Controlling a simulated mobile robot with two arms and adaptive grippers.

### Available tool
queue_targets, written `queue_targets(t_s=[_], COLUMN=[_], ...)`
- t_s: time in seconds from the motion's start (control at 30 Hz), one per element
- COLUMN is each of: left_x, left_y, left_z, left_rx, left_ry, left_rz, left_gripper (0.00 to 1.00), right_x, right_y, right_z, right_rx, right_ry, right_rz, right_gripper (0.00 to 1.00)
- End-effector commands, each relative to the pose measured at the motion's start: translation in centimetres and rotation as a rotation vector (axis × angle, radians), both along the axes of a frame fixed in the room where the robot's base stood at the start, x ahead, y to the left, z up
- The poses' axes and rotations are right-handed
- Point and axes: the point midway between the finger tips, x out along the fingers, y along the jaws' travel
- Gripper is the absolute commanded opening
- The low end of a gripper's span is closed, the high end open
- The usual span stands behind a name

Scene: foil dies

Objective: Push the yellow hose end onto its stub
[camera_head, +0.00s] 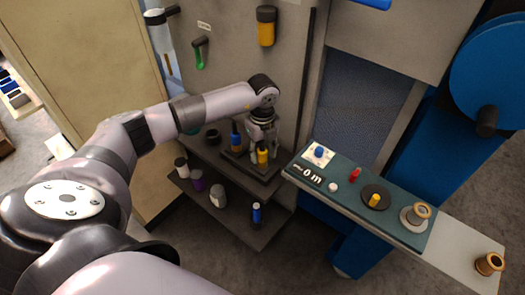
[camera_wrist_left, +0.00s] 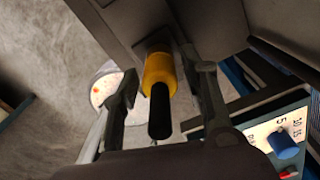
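In the head view, my left gripper (camera_head: 262,143) points down over the dark shelf beside the machine. A yellow piece (camera_head: 262,157), which looks like the yellow hose end, shows at its fingertips. In the left wrist view, the yellow piece (camera_wrist_left: 159,72) with a black part towards the camera lies between the two fingers (camera_wrist_left: 160,78). Gaps show on both sides of it, so the fingers look open and apart from it. I cannot make out the stub or whether the yellow piece touches it. My right gripper is not in view.
A blue-topped piece (camera_head: 235,137) stands close left of the gripper. Several small containers, one with a blue body (camera_head: 256,213), stand on the lower shelf. A teal panel (camera_head: 330,201) with knobs is to the right. A yellow canister (camera_head: 266,30) hangs on the wall above.

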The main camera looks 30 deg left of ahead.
Motion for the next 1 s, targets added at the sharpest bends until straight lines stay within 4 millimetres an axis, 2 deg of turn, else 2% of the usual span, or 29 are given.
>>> queue_targets(t_s=[0.1,0.47,0.57,0.8,1.0], left_x=[0.0,0.0,0.1,0.1,0.1], left_y=[0.0,0.0,0.0,0.0,0.0], left_z=[0.0,0.5,1.8,7.0,10.4], left_rx=[0.0,-0.001,0.001,-0.001,0.0], left_ry=[0.0,-0.002,-0.004,-0.005,-0.002], left_rz=[0.0,0.0,0.0,-0.001,0.001], left_gripper=[0.49,0.49,0.49,0.49,0.49], right_x=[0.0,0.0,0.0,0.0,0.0], right_y=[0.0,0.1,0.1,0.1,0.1], right_z=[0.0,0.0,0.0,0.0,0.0], right_rx=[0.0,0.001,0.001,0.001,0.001], right_ry=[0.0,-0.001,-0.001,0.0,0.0], right_rz=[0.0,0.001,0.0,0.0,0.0], right_gripper=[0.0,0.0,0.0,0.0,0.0])
